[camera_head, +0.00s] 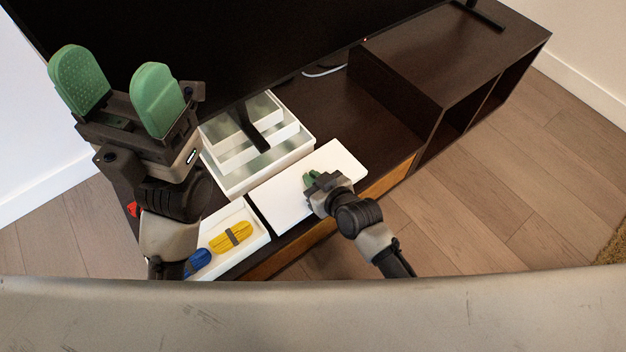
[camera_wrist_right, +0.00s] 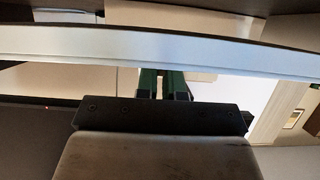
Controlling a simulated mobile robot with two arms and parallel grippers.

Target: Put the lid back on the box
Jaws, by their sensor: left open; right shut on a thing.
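The lid (camera_head: 275,204) is a flat white panel in the head view, over the front of the dark cabinet, just right of the box. My right gripper (camera_head: 312,180) is shut on it; the lid also shows as a pale band across the right wrist view (camera_wrist_right: 110,43), with the green fingers (camera_wrist_right: 165,84) at it. The open white box (camera_head: 243,208) holds a yellow bundle (camera_head: 231,237) and a blue bundle (camera_head: 198,261). My left arm covers its left part. My left gripper (camera_head: 118,88) is open and empty, raised above the cabinet's left end.
A stepped white tray-like object (camera_head: 262,168) stands behind the lid, around the stand of a large black screen (camera_head: 230,50). A dark open shelf unit (camera_head: 460,60) rises at the right. The cabinet top (camera_head: 375,125) is bare between them.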

